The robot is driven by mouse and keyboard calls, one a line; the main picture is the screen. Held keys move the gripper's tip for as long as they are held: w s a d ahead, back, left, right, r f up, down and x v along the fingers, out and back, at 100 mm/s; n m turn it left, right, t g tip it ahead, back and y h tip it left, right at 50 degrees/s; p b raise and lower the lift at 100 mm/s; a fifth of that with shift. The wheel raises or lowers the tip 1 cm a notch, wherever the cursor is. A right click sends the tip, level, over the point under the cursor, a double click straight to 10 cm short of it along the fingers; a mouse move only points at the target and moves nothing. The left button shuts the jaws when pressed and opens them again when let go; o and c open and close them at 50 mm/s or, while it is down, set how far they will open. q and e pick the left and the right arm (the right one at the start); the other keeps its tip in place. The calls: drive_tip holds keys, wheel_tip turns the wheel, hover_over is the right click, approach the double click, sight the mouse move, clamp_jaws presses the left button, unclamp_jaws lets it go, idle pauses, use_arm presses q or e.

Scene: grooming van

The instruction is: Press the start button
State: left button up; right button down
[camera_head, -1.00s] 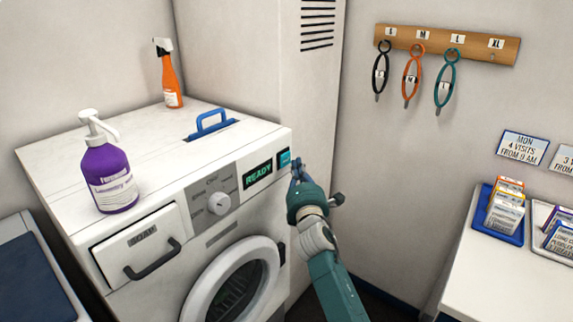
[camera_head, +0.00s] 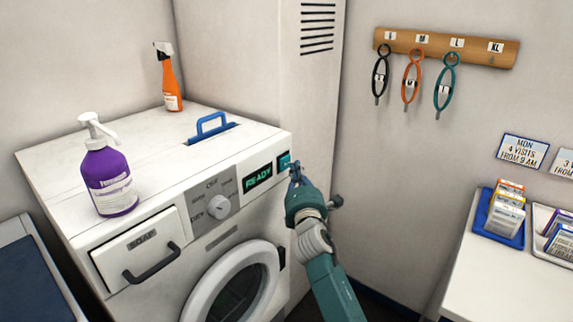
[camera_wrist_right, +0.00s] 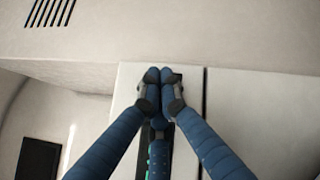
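The start button (camera_head: 284,160) is a teal square at the right end of the washing machine's (camera_head: 120,150) front panel. The display (camera_head: 257,177) left of it reads READY. My right gripper (camera_head: 295,166) is just in front of and slightly right of the button in the head view. My left gripper is not in view.
A purple pump bottle (camera_head: 108,172) and an orange spray bottle (camera_head: 169,80) stand on the machine. A blue handle (camera_head: 210,123) sits on its top. The dial (camera_head: 218,206) is left of the display. A white counter (camera_head: 500,275) stands to the right.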

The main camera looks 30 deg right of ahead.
drive_tip(key=shift+w, duration=0.1)
idle(0.5)
drive_tip(key=shift+w+a, duration=0.15)
drive_tip(key=shift+w, duration=0.15)
drive_tip(key=shift+w+a+b, duration=0.2)
drive_tip(key=shift+w+b, duration=0.25)
idle(0.7)
idle(0.4)
drive_tip(key=shift+s+d+p, duration=0.3)
drive_tip(key=shift+s+p, duration=0.25)
drive_tip(key=shift+s, duration=0.3)
drive_tip(key=s, duration=0.1)
drive_tip(key=s+d+p, duration=0.1)
drive_tip(key=s, duration=0.1)
drive_tip(key=s+d+p, duration=0.1)
drive_tip(key=shift+s, duration=0.3)
